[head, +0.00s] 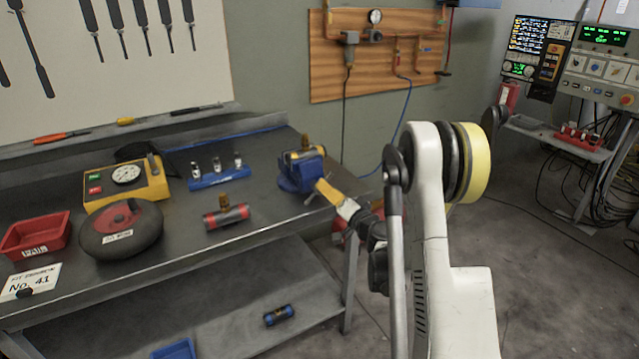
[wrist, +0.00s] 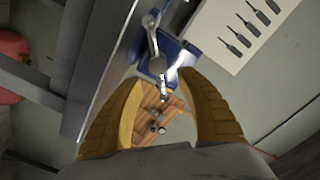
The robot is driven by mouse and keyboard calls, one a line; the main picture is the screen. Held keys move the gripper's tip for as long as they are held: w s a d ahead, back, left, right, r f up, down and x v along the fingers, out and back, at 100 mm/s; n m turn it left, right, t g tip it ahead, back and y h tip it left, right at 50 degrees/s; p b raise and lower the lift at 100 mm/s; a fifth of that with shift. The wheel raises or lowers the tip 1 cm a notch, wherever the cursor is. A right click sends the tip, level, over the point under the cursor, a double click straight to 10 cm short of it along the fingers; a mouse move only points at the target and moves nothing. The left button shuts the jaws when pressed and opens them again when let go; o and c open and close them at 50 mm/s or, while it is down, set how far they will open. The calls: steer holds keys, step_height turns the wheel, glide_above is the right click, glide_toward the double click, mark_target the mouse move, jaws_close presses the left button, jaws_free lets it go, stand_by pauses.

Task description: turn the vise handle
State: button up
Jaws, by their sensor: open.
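The blue vise (head: 298,171) sits at the right end of the grey workbench. It also shows in the wrist view (wrist: 172,52), beyond my fingertips. A slim metal bar that looks like the vise handle (head: 311,199) sticks out at the vise's front; in the wrist view a metal piece (wrist: 163,84) lies between the finger lines. My gripper (head: 322,187) has yellow fingers and reaches toward the vise front from the right. In the wrist view my gripper (wrist: 168,90) is open, with its two fingers spread apart. I cannot tell whether a finger touches the handle.
The workbench (head: 270,205) holds a red-and-black roller (head: 226,216), a blue rack (head: 219,176), a yellow gauge box (head: 128,186), a dark round object (head: 119,232) and a red tray (head: 36,236). A lower shelf holds a blue-ended roller (head: 279,315). Floor right of the bench is open.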

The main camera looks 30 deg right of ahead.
steer(key=shift+w+a+b, duration=0.15)
steer(key=shift+w+b, duration=0.2)
steer(key=shift+w, duration=1.55)
jaws_close()
